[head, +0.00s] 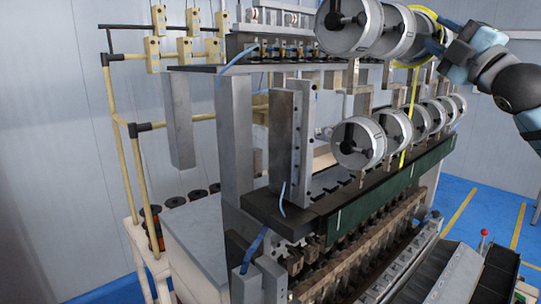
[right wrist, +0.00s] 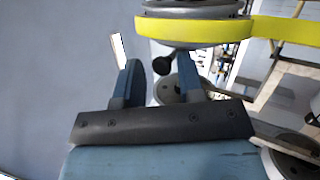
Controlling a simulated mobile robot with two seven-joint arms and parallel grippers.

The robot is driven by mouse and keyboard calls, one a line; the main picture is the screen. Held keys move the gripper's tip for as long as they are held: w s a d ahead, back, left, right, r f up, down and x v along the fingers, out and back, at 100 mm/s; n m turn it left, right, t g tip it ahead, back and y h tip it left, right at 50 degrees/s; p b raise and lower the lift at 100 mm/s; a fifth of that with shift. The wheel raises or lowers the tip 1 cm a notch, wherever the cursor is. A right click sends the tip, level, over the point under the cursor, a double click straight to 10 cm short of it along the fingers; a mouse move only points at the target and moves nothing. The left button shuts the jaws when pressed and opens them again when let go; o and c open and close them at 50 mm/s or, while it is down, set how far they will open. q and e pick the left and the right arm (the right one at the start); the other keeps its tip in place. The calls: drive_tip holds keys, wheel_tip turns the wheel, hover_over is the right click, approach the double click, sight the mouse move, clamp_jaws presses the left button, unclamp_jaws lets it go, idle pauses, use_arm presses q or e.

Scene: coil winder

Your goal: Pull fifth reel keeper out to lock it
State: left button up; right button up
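Silver reels hang in two rows on the winder, an upper row (head: 348,38) and a lower row (head: 357,156), with dark keepers across the faces of the nearer ones. My right gripper (head: 436,42) is at the far end of the upper row, beside a reel with a yellow band (head: 428,12). In the right wrist view its two blue fingers (right wrist: 162,76) stand apart. A dark round knob (right wrist: 164,64) shows between or just beyond the fingertips; contact cannot be told. The yellow band (right wrist: 195,30) crosses just above. The fifth keeper is hidden in the head view. My left gripper is not in view.
A yellow strip (head: 409,110) hangs from the upper row past the lower reels. The grey upright (head: 236,135) and dark green beam (head: 385,195) stand below and left. A beige frame (head: 125,125) is at left.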

drive_tip(key=shift+f, duration=0.1)
drive_tip(key=shift+s+d+f, duration=0.2)
drive_tip(key=shift+s+d, duration=0.05)
drive_tip(key=shift+d, duration=0.05)
drive_tip(key=s+d, duration=0.2)
drive_tip(key=s, duration=0.3)
drive_tip(key=shift+s+d+b, duration=0.2)
drive_tip(key=shift+s+b, duration=0.1)
drive_tip(key=shift+b, duration=0.15)
drive_tip(key=shift+r, duration=0.1)
